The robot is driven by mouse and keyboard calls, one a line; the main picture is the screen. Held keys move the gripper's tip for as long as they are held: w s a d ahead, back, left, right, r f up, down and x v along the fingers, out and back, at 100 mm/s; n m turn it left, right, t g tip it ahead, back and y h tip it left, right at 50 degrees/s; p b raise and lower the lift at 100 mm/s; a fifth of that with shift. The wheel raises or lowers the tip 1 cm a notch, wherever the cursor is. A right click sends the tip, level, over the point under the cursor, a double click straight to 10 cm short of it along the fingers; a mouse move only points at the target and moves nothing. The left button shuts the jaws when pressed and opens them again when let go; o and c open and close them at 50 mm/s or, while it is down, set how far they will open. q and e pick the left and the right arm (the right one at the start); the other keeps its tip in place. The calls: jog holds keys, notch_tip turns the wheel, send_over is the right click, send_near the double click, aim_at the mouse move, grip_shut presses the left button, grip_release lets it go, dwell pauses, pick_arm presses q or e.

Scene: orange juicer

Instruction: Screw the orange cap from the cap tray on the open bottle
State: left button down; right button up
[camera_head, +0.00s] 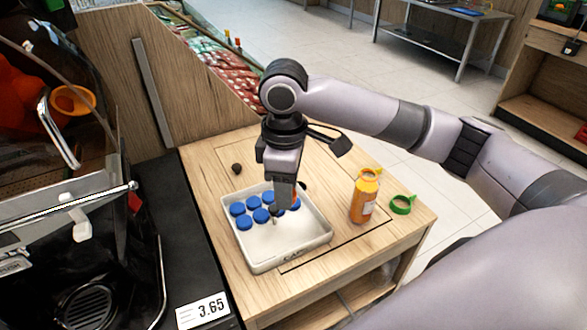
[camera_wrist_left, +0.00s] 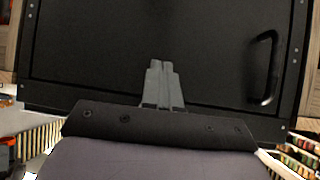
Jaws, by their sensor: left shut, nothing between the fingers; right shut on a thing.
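The pale cap tray (camera_head: 293,262) lies on the wooden table, with several blue caps (camera_head: 244,223) in its back part. My right gripper (camera_head: 279,208) points down into the tray among the caps. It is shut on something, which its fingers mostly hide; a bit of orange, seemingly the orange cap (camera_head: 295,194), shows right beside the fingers. My left gripper (camera_wrist_left: 162,84) shows in the left wrist view, shut and empty.
A green ring (camera_head: 403,204) lies right of the bottle near the table's edge. A small dark knob (camera_head: 237,168) sits behind the tray. The juicer machine (camera_head: 70,200) stands at left. The left wrist view shows a black panel (camera_wrist_left: 90,50) with a handle (camera_wrist_left: 265,68).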

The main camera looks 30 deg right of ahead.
jog(key=m, duration=0.3)
jog(key=s+f+m, duration=0.1)
jog(key=m, duration=0.1)
jog(key=shift+a, duration=0.15)
jog(key=m, duration=0.3)
jog(key=s+m, duration=0.1)
jog(key=shift+a+f+m, duration=0.15)
jog(key=shift+f+m, duration=0.25)
pick_arm(q)
jog(key=c, duration=1.1)
grip_release()
jog(key=shift+d, duration=0.15)
